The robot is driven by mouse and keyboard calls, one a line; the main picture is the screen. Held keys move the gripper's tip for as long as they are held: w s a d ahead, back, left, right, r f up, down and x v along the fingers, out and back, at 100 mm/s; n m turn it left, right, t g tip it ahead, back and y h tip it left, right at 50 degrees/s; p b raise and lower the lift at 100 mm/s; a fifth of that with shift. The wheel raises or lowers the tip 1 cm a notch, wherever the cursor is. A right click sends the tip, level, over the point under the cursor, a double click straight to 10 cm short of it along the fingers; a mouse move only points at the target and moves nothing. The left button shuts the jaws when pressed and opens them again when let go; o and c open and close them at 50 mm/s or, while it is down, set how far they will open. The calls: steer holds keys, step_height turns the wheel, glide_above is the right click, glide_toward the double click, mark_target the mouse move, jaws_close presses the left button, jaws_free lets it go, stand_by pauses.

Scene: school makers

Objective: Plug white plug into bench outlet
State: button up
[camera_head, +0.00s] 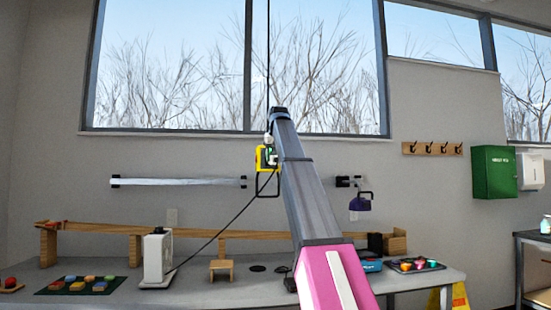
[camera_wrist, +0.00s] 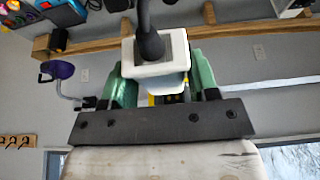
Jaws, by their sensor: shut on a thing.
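My gripper (camera_wrist: 158,78) has green fingers and is shut on the white plug (camera_wrist: 155,72), with a thick dark cord coming out of it. In the head view, my gripper (camera_head: 269,155) is raised well above the bench, in front of the wall below the window. A yellow-framed thing (camera_head: 262,160) shows at the gripper; a bit of yellow also shows behind the plug in the wrist view. Pale outlet plates are on the wall, one left of centre (camera_head: 172,217) and one right (camera_head: 354,215).
The bench (camera_head: 215,291) carries a white appliance (camera_head: 157,258) from which a dark cord runs up to my gripper. A long wooden ramp (camera_head: 190,233) lies along the back. A tool mat (camera_head: 50,285) and a tray of colored cups (camera_head: 434,268) stand at the ends.

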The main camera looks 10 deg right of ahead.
steer(key=shift+w, duration=3.5)
steer(key=shift+w+r, duration=0.1)
steer(key=shift+w, duration=1.2)
steer(key=o, duration=1.1)
